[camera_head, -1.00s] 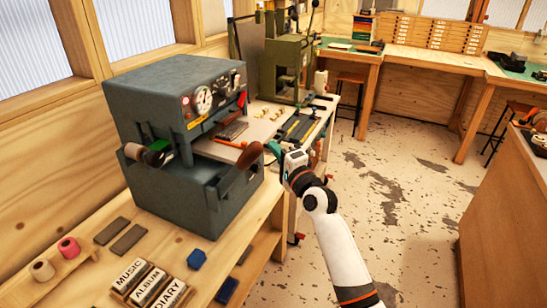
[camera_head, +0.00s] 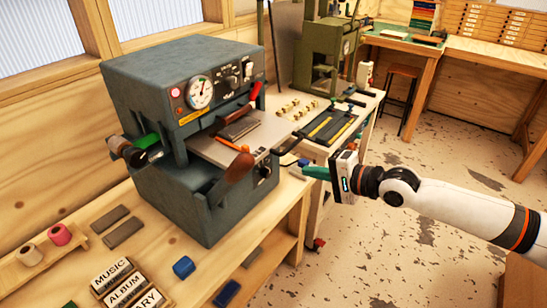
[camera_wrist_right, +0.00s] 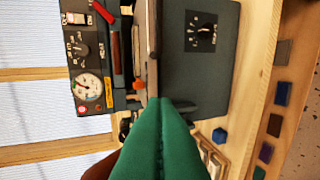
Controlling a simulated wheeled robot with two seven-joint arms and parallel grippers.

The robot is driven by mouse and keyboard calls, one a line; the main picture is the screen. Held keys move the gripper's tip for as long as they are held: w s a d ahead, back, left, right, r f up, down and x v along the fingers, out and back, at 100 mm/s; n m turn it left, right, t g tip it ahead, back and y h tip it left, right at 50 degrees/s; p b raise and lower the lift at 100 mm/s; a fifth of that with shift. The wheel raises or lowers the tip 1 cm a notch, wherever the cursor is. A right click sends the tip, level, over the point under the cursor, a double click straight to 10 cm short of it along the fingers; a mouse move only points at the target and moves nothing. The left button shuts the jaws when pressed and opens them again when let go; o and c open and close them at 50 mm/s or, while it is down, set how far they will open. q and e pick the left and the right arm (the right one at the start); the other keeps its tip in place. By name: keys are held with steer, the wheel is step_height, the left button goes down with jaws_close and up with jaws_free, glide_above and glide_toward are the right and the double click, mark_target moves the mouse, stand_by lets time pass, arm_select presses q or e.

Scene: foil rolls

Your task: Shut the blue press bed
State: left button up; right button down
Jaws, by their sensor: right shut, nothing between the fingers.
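The blue-grey press (camera_head: 185,85) stands on the wooden bench, with a dial on its front. It also shows turned sideways in the right wrist view (camera_wrist_right: 215,75). Its bed, a pale flat plate (camera_head: 215,150), sticks out of the front between the upper and lower housings. A dark block (camera_head: 240,127) and an orange stick (camera_head: 231,146) lie on it. A black handle (camera_head: 290,143) shows at its outer end. My right gripper (camera_head: 299,168), with green fingers, is shut and empty, just in front of the bed's outer end. I cannot tell whether it touches.
Brown-handled levers flank the press, one at the near front (camera_head: 233,178). A side table with a black tray (camera_head: 328,124) and small brass pieces stands beyond. Labelled blocks (camera_head: 122,285) lie on the near bench. The floor at right is open.

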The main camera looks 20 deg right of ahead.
mark_target(260, 159)
steer(key=p+x, duration=0.1)
steer(key=x, duration=0.3)
steer(key=p+x, duration=0.1)
steer(key=x, duration=0.3)
steer(key=r+p+x, duration=0.1)
steer(key=x, duration=0.3)
steer(key=shift+w+a, duration=0.1)
steer(key=shift+a, duration=0.15)
steer(key=shift+w+a+f, duration=0.15)
steer(key=shift+w+a, duration=0.05)
steer(key=shift+w, duration=0.15)
arm_select(q)
step_height(260, 159, up, 4)
steer(key=shift+f, duration=0.2)
